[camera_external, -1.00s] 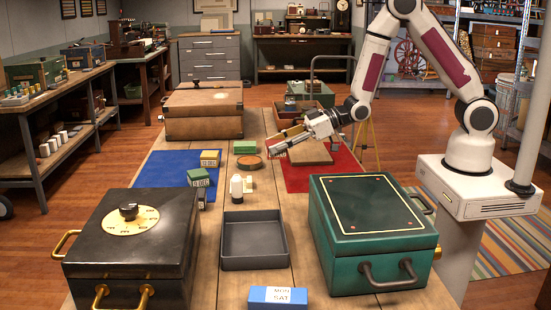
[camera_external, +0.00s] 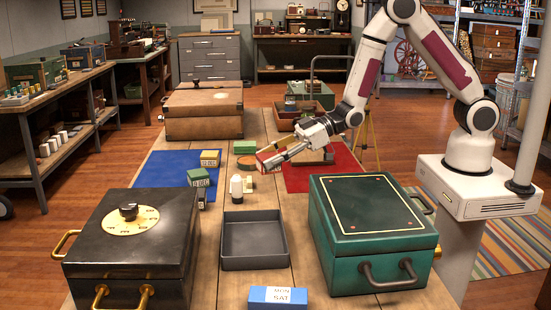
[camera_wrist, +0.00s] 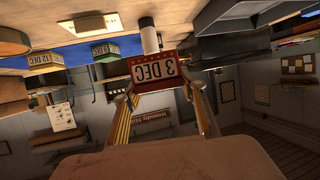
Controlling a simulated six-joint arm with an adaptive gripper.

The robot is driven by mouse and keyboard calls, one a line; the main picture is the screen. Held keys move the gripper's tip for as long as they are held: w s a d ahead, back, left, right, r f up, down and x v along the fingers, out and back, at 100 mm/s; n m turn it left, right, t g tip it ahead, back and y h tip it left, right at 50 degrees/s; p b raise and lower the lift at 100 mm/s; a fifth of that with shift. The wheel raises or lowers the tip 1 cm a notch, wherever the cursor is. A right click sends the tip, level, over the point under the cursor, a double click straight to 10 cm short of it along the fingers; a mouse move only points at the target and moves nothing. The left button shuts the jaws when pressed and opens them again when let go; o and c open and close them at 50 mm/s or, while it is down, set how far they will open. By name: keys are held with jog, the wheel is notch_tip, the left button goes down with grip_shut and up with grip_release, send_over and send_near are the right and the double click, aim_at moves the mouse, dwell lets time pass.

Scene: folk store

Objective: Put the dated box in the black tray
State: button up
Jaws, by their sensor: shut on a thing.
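A red box with a white face reading "3 DEC" (camera_wrist: 153,70) is between my gripper's fingers (camera_wrist: 160,92) in the wrist view, where it shows upside down. In the external view, the red box (camera_external: 265,163) is at the tip of my gripper (camera_external: 274,159), above the table near the red mat's left edge. My gripper is shut on it. The black tray (camera_external: 254,263) stands empty in the front middle of the table, nearer the camera than the held box.
A white bottle (camera_external: 236,187) stands behind the tray. Green (camera_external: 199,178) and yellow (camera_external: 210,158) dated boxes are on the blue mat (camera_external: 165,172). A black safe (camera_external: 140,235) and green case (camera_external: 370,230) flank the tray. A blue box (camera_external: 278,297) lies in front.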

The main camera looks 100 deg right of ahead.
jog(key=w+a+n+g+y, duration=0.1)
jog(key=w+a+n+y, duration=0.1)
jog(key=a, duration=0.8)
jog(key=w+a+r+n+g+y, duration=0.1)
jog(key=w+a+n+g+y, duration=0.1)
jog(key=a, duration=0.8)
jog(key=shift+w+r+n+g+y, duration=0.25)
jog(key=shift+w+n+y, duration=0.35)
jog(key=shift+n+y, duration=0.5)
jog(key=shift+f, duration=0.1)
send_over(255, 236)
jog(key=shift+w+f, duration=0.1)
jog(key=shift+f, duration=2.95)
jog(key=shift+f, duration=0.15)
jog(key=shift+f, duration=1.75)
jog(key=shift+f, duration=0.1)
jog(key=o, duration=1.2)
jog(key=shift+c, duration=0.2)
